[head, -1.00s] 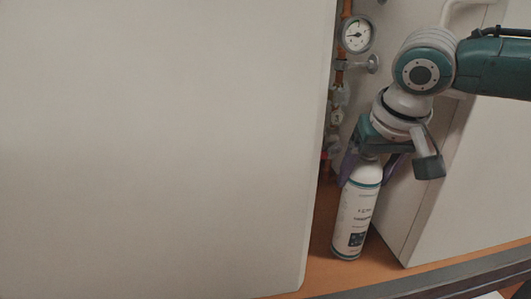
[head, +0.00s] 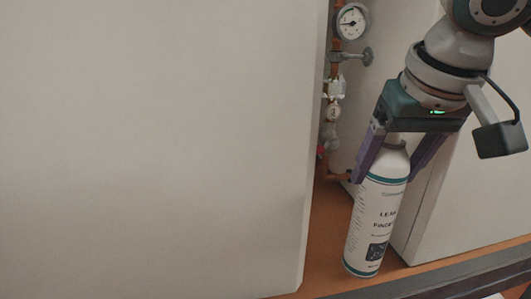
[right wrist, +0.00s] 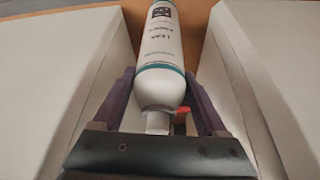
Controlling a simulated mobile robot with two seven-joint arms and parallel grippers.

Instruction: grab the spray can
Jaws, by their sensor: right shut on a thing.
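The spray can (head: 378,225) is a white cylinder with teal bands, a grey shoulder and leak-finder lettering. It stands nearly upright, tilted slightly, in the gap between two pale housings. My right gripper (head: 385,177) comes from above with its purple fingers on either side of the can's upper part, shut on it. In the right wrist view, the can (right wrist: 160,50) lies between the fingers, its top towards the palm. I cannot tell whether its base touches the wooden surface. My left gripper is not in view.
A large pale panel (head: 150,150) fills the left, and another pale housing (head: 470,190) stands close on the right. Behind are a pressure gauge (head: 352,20) and copper pipe with valves. The orange-brown wooden surface (head: 325,275) ends at a dark front edge (head: 440,280).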

